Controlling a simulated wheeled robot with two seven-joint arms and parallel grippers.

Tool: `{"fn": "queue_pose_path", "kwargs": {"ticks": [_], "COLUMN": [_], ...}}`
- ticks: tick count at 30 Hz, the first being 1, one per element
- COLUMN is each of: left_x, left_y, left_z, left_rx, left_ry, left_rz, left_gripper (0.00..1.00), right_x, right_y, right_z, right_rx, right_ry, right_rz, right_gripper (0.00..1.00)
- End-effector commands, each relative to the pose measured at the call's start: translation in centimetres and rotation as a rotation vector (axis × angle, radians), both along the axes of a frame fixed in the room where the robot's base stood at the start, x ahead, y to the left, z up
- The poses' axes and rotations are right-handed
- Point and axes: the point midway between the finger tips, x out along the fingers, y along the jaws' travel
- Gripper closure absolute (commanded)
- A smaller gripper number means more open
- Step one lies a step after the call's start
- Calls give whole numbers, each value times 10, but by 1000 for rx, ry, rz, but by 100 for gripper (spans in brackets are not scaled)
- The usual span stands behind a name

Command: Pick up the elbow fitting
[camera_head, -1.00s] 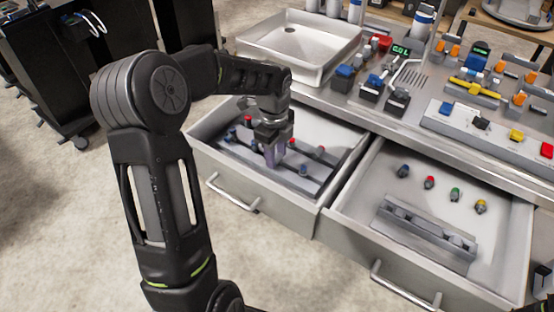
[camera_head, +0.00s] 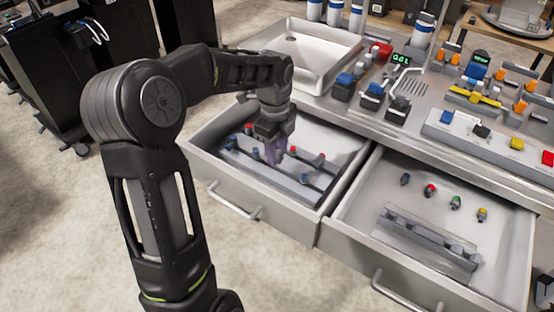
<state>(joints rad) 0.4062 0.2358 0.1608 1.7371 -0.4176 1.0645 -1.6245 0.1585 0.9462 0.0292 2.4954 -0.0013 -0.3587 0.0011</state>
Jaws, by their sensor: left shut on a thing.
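My left gripper (camera_head: 274,150) reaches down over the left open drawer (camera_head: 214,172), fingers pointing down. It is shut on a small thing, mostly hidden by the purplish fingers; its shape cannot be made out. I take it to be the elbow fitting. Below it in the drawer, several small pieces with blue or red tops stand along dark rails, among them a blue one (camera_head: 304,178) and a red one (camera_head: 321,158). My right gripper is not in view.
The right open drawer (camera_head: 345,213) holds a grey rack (camera_head: 425,243) and several small coloured-top parts. A white tray (camera_head: 345,48) sits on the counter behind the left drawer. Dispensers and switch panels crowd the counter to the right.

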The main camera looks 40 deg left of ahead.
Motion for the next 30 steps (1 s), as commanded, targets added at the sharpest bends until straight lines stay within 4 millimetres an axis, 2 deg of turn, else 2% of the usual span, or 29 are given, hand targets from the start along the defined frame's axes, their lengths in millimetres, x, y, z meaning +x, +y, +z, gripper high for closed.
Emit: {"fn": "queue_pose_path", "kwargs": {"ticks": [3,9,30], "left_x": [1,0,0], "left_y": [0,0,0], "left_z": [26,52,56], "left_rx": [2,0,0], "left_ry": [-4,-2,1], "left_rz": [-1,-2,-1], "left_gripper": [100,100,100], "right_x": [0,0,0], "right_y": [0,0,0], "right_z": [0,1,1], "right_rx": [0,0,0], "right_ry": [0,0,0], "right_rz": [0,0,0], "right_gripper": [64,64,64]}}
